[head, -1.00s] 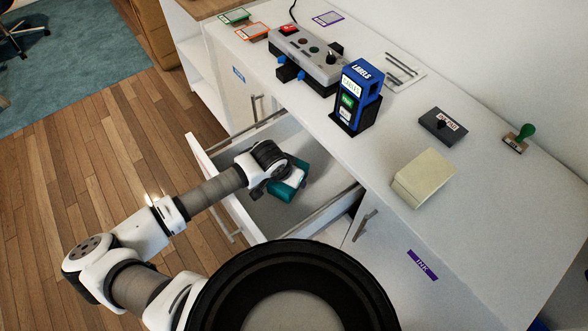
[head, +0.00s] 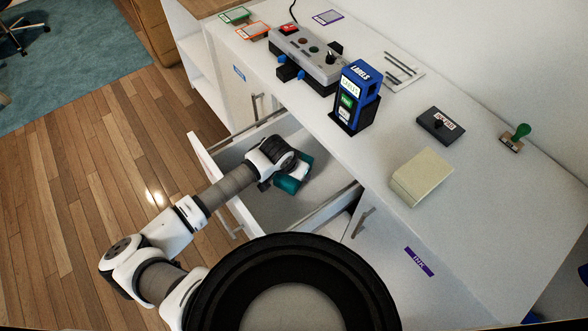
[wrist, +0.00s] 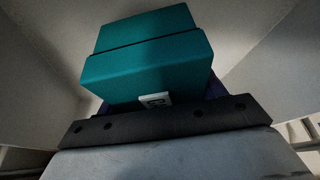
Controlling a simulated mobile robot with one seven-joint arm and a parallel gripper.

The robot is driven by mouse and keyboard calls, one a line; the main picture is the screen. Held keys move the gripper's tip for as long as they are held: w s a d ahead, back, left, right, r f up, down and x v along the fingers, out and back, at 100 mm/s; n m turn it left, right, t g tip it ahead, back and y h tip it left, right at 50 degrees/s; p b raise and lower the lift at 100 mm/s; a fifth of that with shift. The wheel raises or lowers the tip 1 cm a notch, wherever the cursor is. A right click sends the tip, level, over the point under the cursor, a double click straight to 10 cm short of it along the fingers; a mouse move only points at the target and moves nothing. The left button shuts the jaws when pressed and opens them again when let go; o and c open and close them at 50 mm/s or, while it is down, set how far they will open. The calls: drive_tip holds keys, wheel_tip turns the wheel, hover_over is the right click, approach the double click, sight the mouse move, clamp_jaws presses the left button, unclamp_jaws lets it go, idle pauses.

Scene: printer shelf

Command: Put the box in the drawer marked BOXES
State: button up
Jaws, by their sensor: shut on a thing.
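The teal box (head: 291,184) is inside the open drawer (head: 330,207), between its walls. The box fills the middle of the wrist view (wrist: 150,60), with a dark seam across it and a small white tag. My gripper (head: 294,172) reaches down into the drawer from the left and is shut on the box. Its dark bar (wrist: 160,122) crosses below the box in the wrist view. I cannot tell whether the box touches the drawer floor. No BOXES mark is readable on the drawer front.
The white counter (head: 470,215) runs beside the drawer. It bears a blue LABELS device (head: 358,95), a grey control panel (head: 305,55), a cream block (head: 422,177), a dark pad (head: 440,125) and a green-handled stamp (head: 516,137). An INK label (head: 419,262) marks a neighbouring front.

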drive_tip(key=shift+f+b, duration=0.5)
drive_tip(key=shift+b, duration=0.1)
drive_tip(key=o, duration=1)
drive_tip(key=shift+r, duration=0.2)
drive_tip(key=shift+r+p, duration=0.6)
drive_tip(key=shift+p, duration=0.4)
drive_tip(key=b+v, duration=0.2)
drive_tip(key=v, duration=0.9)
drive_tip(key=shift+s+r, duration=0.2)
drive_tip(key=shift+r, duration=0.1)
